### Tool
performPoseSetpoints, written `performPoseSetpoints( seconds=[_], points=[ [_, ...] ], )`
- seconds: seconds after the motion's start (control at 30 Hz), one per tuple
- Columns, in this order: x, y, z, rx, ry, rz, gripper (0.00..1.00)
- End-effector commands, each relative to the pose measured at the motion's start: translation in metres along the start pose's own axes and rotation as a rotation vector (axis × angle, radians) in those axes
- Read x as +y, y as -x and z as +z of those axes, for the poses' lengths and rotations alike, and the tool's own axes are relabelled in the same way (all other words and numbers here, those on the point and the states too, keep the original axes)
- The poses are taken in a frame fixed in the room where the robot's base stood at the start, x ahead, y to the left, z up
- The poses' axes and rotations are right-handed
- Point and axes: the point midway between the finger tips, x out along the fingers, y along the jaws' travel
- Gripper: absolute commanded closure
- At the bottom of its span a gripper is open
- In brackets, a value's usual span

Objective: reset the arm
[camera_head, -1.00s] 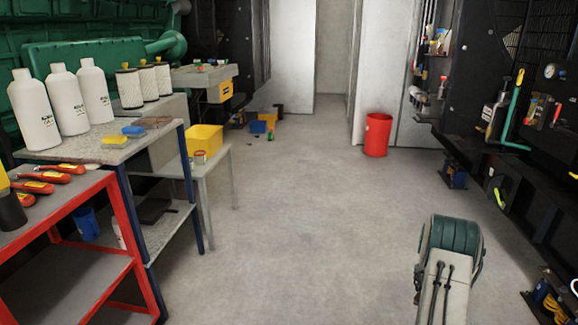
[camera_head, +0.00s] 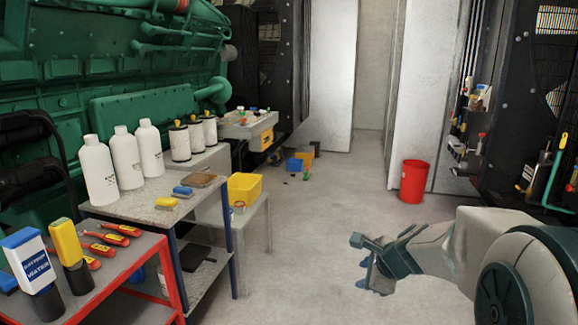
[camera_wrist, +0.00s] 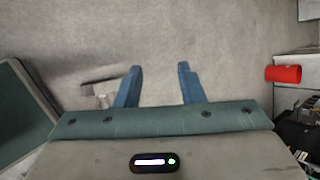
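My gripper (camera_head: 368,262) is at the right of the head view, at the end of my grey arm, over the open floor and to the right of the workbenches. In the wrist view my gripper (camera_wrist: 160,88) shows its two blue fingers standing well apart. Only bare concrete floor is seen between them. It is open and empty, touching nothing.
A red tool cart (camera_head: 168,262) and a grey bench (camera_head: 125,207) with white bottles stand at left. A yellow bin (camera_head: 244,188) sits on a low table. A red bucket (camera_head: 414,181) stands back right, also in the wrist view (camera_wrist: 284,74). The middle floor is clear.

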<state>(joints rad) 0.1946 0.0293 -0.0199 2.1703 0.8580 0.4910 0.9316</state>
Motion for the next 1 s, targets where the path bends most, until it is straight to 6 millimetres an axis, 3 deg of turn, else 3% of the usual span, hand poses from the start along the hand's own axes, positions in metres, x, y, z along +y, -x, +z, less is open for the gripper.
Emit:
performPoseSetpoints(
  seconds=[0.03, 0.2, 0.4, 0.5, 0.7, 1.0],
  points=[
    [0.009, 0.029, 0.021, -0.009, 0.169, 0.038, 0.65],
    [0.063, 0.096, 0.05, -0.026, 0.776, 0.192, 0.65],
    [0.116, 0.164, 0.05, -0.039, 1.399, 0.381, 0.65],
    [0.133, 0.186, 0.042, -0.043, 1.609, 0.46, 0.65],
    [0.146, 0.203, 0.031, -0.046, 1.796, 0.542, 0.65],
    [0.147, 0.203, 0.03, -0.047, 1.805, 0.546, 0.65]
  ],
)
